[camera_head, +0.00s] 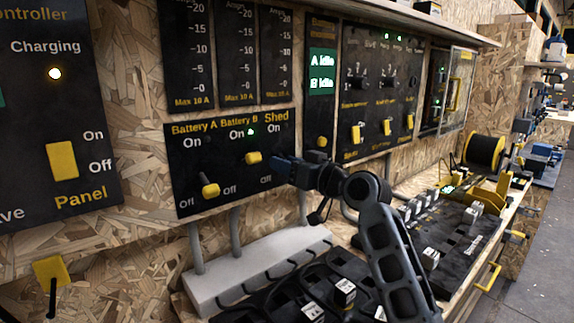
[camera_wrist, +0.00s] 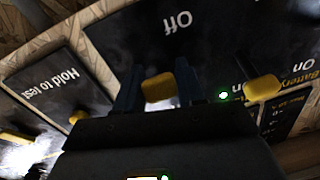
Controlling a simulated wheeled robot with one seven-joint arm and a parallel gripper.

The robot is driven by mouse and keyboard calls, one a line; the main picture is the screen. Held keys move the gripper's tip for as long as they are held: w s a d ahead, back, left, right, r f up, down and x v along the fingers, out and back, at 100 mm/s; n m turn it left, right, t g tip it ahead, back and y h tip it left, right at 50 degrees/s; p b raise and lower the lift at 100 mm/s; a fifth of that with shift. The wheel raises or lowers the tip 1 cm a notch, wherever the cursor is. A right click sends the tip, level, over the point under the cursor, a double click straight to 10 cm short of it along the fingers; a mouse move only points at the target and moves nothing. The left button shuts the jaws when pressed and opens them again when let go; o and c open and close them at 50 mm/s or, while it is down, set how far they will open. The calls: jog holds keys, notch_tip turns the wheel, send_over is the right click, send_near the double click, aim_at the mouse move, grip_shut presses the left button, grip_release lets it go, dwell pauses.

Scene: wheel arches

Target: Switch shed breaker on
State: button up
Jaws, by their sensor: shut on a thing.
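The black breaker panel (camera_head: 185,170) bears the labels Battery A, Battery B and Shed. My gripper (camera_head: 284,169) is at its right end, under the Shed label, hiding the shed breaker there. In the wrist view my gripper (camera_wrist: 157,90) has its two dark fingers on either side of the yellow shed breaker handle (camera_wrist: 158,88), shut on it. An upside-down Off label shows above that handle. The handle's exact tilt cannot be told. The Battery B lever (camera_head: 254,158) stands beside my gripper, with a lit green light near it. It also shows in the wrist view (camera_wrist: 264,87).
The Battery A lever (camera_head: 210,188) is further left. A Hold to test panel (camera_wrist: 60,88) with a yellow knob sits beside the breakers in the wrist view. Below are a white conduit block (camera_head: 250,268) and a bench with black modules. A shelf (camera_head: 420,15) juts out above.

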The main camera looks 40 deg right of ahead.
jog(key=shift+a, duration=0.1)
jog(key=c, duration=0.4)
jog(key=shift+r+p, duration=0.15)
jog(key=shift+p, duration=0.3)
jog(key=r+g+p, duration=0.1)
jog(key=p, duration=0.4)
jog(key=shift+s+r+g, duration=0.1)
jog(key=shift+g, duration=0.3)
jog(key=g+p, duration=0.1)
jog(key=p, duration=0.3)
jog(key=r+g+p, duration=0.1)
jog(key=g+p, duration=0.1)
jog(key=p, duration=0.2)
jog(key=shift+a+r, duration=0.1)
jog(key=g+p, duration=0.2)
jog(key=p, duration=0.2)
jog(key=shift+r+g+h+p, duration=0.15)
jog(key=shift+g+h+p, duration=0.2)
jog(key=shift+g+h, duration=0.05)
jog(key=shift+r+g+p, duration=0.1)
jog(key=shift+g+p, duration=0.35)
jog(key=shift+g, duration=0.65)
